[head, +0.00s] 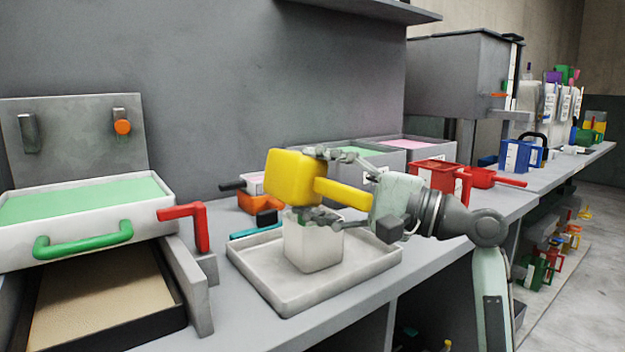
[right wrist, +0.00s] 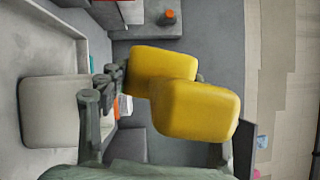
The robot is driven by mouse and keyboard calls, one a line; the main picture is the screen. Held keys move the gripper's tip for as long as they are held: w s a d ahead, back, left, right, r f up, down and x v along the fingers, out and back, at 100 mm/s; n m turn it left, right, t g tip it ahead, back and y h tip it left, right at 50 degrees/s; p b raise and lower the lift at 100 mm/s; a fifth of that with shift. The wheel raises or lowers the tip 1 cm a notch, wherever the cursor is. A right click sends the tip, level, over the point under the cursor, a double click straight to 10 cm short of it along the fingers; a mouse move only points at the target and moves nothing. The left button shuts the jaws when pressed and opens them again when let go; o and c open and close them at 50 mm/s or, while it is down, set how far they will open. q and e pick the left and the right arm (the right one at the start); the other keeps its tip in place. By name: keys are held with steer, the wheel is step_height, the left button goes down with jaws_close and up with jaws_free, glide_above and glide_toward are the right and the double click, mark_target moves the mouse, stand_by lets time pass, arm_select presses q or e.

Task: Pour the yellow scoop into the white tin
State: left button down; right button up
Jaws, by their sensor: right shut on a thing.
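The yellow scoop (head: 292,178) is held in the air by my right gripper (head: 318,186), whose fingers sit above and below it near the handle. The scoop looks tilted, and I cannot see its opening or contents. The white tin (head: 313,247) stands upright in a pale tray (head: 262,279), just below the scoop; the lower finger and scoop partly hide its rim. In the right wrist view the scoop (right wrist: 196,110) fills the middle, and the tin (right wrist: 48,112) appears at left, apart from the scoop. My left gripper is not in view.
An orange scoop (head: 258,202) and a teal handle lie behind the tray. At left stands a press with a green-topped white drawer (head: 100,240) and red lever (head: 200,225). Red containers (head: 435,175) and green- and pink-filled bins stand behind my right arm.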

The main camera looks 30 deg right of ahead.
steer(key=shift+d+m, duration=0.15)
steer(key=shift+m, duration=0.25)
steer(key=shift+d+r+m+t+p, duration=0.1)
steer(key=shift+d+m+t+p, duration=0.1)
steer(key=shift+m+t+p, duration=0.35)
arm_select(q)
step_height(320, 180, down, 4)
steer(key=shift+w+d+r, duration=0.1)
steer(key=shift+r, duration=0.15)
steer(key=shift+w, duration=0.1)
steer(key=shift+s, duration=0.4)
